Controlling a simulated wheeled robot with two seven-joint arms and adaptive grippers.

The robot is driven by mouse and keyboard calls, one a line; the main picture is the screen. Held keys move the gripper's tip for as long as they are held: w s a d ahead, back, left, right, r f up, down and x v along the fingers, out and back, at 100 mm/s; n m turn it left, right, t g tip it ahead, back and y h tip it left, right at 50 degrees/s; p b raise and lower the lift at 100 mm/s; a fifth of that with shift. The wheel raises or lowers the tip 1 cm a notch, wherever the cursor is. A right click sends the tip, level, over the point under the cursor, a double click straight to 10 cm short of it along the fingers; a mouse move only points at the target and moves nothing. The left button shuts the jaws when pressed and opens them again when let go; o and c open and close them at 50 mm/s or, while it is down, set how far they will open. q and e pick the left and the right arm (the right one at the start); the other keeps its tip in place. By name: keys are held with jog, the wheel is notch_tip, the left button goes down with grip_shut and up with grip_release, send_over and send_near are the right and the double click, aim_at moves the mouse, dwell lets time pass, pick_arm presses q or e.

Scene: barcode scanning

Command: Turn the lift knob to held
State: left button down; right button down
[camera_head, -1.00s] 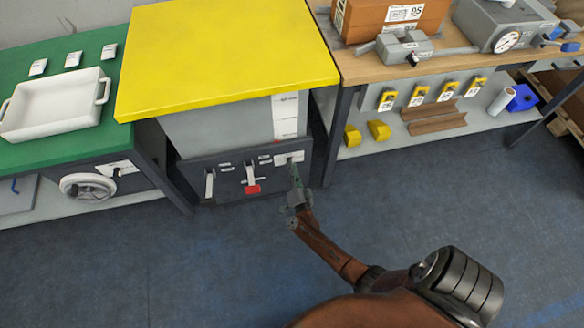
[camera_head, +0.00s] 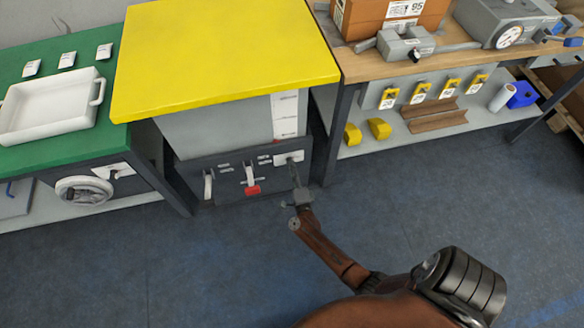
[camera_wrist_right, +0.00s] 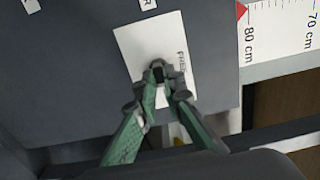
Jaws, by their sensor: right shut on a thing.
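The lift knob (camera_wrist_right: 158,68) is a small dark knob on a white label plate (camera_wrist_right: 126,48) on the dark grey panel. Part of the label's lettering shows, and it seems to read "FREE"; the rest is hidden by my fingers. In the head view the label plate (camera_head: 289,157) is at the panel's right end. My right gripper (camera_wrist_right: 158,76) is shut on the knob, its green fingers covering much of it. In the head view my right gripper (camera_head: 297,184) reaches up to the panel from below. My left gripper is not in view.
The panel (camera_head: 225,184) also carries a white lever (camera_head: 208,184) and a lever with a red part (camera_head: 252,189). A yellow top (camera_head: 225,60) overhangs it. A centimetre scale (camera_wrist_right: 282,35) stands right of the panel. The blue floor in front is clear.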

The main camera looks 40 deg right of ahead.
jog(key=shift+s+f, duration=0.15)
jog(key=shift+f, duration=0.05)
dwell(0.3)
jog(key=c, duration=2)
grip_release()
jog(key=shift+r, duration=0.1)
jog(key=shift+c, duration=0.2)
jog(key=v, duration=1.2)
